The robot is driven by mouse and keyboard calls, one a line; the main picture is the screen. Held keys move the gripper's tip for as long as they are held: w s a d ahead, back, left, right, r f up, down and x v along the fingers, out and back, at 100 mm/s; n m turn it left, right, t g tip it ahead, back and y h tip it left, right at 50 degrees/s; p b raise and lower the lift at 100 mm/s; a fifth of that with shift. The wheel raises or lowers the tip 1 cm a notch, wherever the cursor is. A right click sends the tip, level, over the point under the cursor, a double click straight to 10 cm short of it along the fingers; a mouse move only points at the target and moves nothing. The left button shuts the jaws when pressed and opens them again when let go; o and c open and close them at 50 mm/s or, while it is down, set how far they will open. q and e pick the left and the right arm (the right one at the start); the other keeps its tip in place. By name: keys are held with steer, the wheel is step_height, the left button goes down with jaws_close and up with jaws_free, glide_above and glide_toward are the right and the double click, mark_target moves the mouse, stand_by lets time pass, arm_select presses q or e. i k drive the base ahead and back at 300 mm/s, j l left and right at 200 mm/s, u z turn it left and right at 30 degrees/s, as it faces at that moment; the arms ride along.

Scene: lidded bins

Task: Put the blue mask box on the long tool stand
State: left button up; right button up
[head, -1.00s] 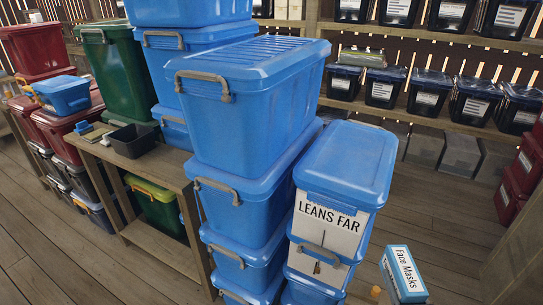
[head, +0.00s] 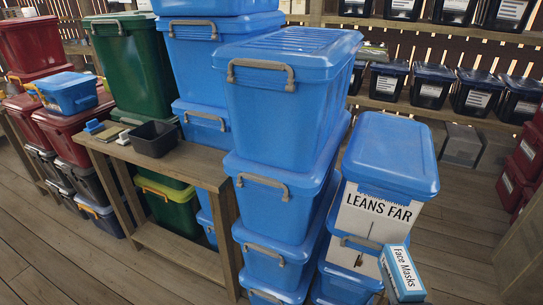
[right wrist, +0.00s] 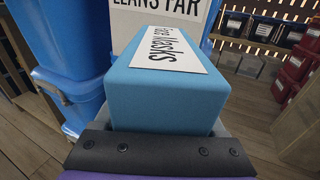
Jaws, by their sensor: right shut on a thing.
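The blue mask box (head: 407,272), with a white label reading "Face Masks", is low at the right in the head view. It fills the middle of the right wrist view (right wrist: 168,95). My right gripper (right wrist: 162,143) is shut on it and holds it in the air; the jaws are mostly hidden by the box. A long wooden stand (head: 205,165) with a lower shelf is at the left in the head view, apart from the box. It may be the tool stand; small items and an open black bin (head: 154,140) are on it. My left gripper is not in view.
A tall stack of blue lidded bins (head: 280,110) and a lower stack with a "LEANS FAR" sign (head: 375,212) stand between the box and the wooden stand. Red bins (head: 30,45) are at the left. Wooden floor (head: 465,210) is clear at the right.

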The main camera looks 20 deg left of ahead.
mark_target(196, 161)
steer(key=j+u, duration=0.2)
steer(key=j, duration=1.65)
steer(key=k, duration=0.05)
